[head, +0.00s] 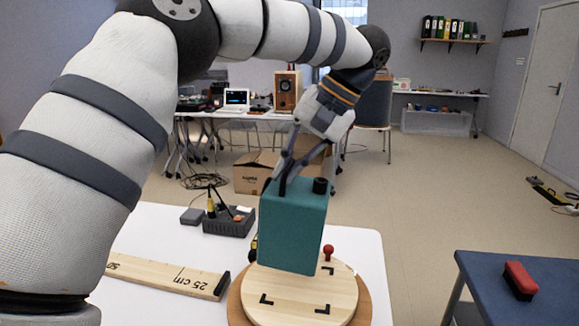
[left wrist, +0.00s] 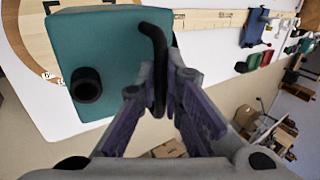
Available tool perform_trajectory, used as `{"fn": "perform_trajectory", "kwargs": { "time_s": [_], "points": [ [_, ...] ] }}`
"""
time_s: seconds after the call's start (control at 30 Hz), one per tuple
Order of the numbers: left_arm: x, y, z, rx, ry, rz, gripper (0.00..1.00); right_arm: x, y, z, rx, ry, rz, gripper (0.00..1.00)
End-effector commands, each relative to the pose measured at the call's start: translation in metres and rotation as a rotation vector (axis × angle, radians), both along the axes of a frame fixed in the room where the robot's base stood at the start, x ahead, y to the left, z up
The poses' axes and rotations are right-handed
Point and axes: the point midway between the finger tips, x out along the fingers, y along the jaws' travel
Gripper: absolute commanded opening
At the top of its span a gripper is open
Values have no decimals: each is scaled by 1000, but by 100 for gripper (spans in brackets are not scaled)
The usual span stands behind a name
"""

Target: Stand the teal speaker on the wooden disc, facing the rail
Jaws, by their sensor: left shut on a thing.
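The teal speaker (head: 292,232) hangs upright over the wooden disc (head: 290,312) and hides its back left part. I cannot tell how big the gap under it is. My left gripper (head: 285,180) is shut on the black handle on its top; the handle (left wrist: 157,60) shows between the fingers in the left wrist view. A black knob (head: 320,185) stands on the speaker's top. The sides I see are plain teal; its front is hidden. The wooden rail (head: 165,274), marked 25 cm, lies left of the disc.
A dark tray of small items (head: 229,221) and a grey box (head: 192,216) stand at the back of the white table (head: 150,232). A blue table (head: 490,275) with a red block (head: 520,280) stands at right, across a floor gap.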

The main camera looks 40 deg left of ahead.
Motion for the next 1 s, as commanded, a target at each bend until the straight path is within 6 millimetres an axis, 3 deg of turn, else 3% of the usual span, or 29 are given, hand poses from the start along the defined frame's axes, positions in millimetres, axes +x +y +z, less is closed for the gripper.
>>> {"fn": "perform_trajectory", "kwargs": {
  "time_s": [0.17,1.0],
  "points": [
    [0,0,-2,2,-3,0,0,0,0,0,0,0,0,40],
    [0,0,-63,1,-4,1,0,-4,0,-4,-1,16,-1,40]
  ]
}}
